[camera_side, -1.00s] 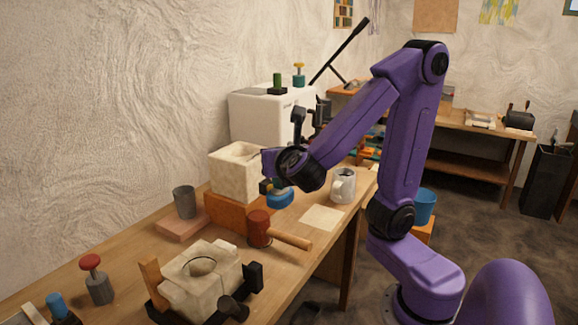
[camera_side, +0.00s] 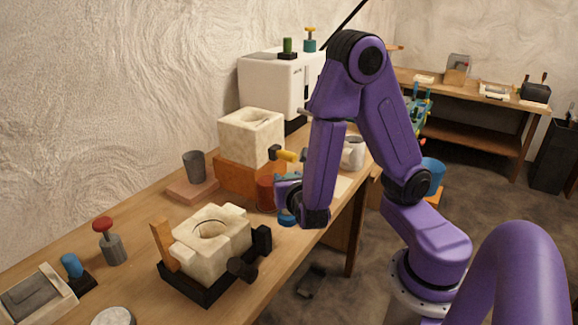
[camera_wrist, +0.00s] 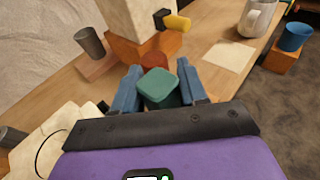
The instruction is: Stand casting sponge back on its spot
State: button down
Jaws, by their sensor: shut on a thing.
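My gripper (camera_wrist: 158,72) is shut on a teal block with rounded edges (camera_wrist: 160,90), which I take to be the casting sponge. Its blue fingers stand on either side of the block. In the side view my gripper (camera_side: 291,196) is low over the bench, and a blue rounded part of the held thing (camera_side: 287,217) shows below it. I cannot tell whether it touches the bench. A pale square (camera_wrist: 231,56) lies flat on the bench, right of and beyond my gripper; I cannot tell whether it is the sponge's spot.
A red-brown mallet head (camera_side: 269,191) is close behind my gripper. A plaster mould (camera_side: 212,240) in a dark clamp stands to the left. Behind are a plaster block (camera_side: 250,138) on an orange base, a grey cup (camera_side: 194,166) and a white mug (camera_side: 353,152).

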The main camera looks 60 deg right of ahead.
aim_at(297, 223)
jog(key=shift+f, duration=0.3)
jog(key=shift+s, duration=0.1)
jog(key=shift+f, duration=2.95)
jog(key=shift+f, duration=1)
jog(key=c, duration=0.5)
grip_release()
jog(key=shift+a, duration=0.1)
jog(key=shift+v, duration=4)
